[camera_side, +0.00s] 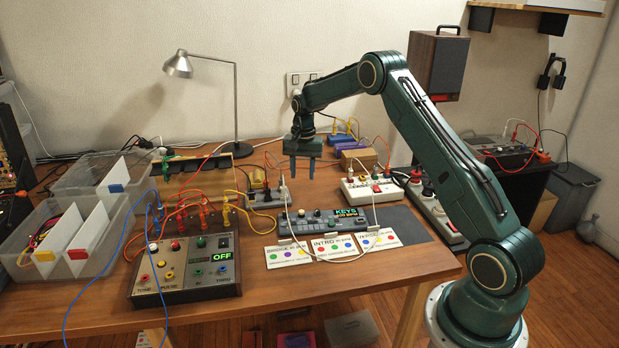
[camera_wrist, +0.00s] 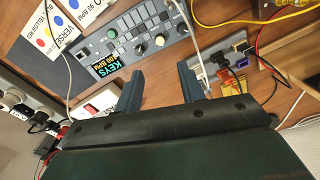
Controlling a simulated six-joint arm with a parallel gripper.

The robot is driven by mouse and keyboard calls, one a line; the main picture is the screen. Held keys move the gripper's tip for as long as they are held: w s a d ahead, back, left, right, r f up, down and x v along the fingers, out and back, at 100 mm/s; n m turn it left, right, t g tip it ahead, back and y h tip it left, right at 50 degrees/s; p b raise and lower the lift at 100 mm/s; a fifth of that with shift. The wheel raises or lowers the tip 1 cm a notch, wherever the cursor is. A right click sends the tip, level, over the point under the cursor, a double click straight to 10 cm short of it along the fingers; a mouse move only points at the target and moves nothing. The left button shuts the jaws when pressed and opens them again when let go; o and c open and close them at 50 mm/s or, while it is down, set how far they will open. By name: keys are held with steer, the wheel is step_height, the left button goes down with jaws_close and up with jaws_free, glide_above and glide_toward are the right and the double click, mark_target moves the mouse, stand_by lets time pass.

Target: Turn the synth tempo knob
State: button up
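The synth (camera_side: 293,224) is a grey-blue box with small knobs and buttons, and a lit display (camera_side: 350,219) reading KEYS with a line of smaller text. It lies on the table behind a row of cards. I cannot tell which knob is the tempo one. My gripper (camera_side: 302,170) points down, open and empty, above and behind the synth. Its two fingers (camera_wrist: 160,90) are well apart in the wrist view and appear not to touch anything.
Cards (camera_side: 338,247) with coloured dots lie before the synth. A box with an OFF display (camera_side: 185,265) and plugged cables stands left. White power strips (camera_side: 371,188) and cables lie right and behind. A white cable (camera_wrist: 187,25) crosses the synth's end. Clear bins (camera_side: 70,238) stand far left.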

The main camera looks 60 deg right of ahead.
mark_target(302, 211)
steer(key=shift+w+a+f, duration=0.1)
steer(key=shift+f, duration=3.35)
steer(key=shift+w+f, duration=0.1)
steer(key=shift+f, duration=3.3)
steer(key=shift+c, duration=0.2)
jaws_close()
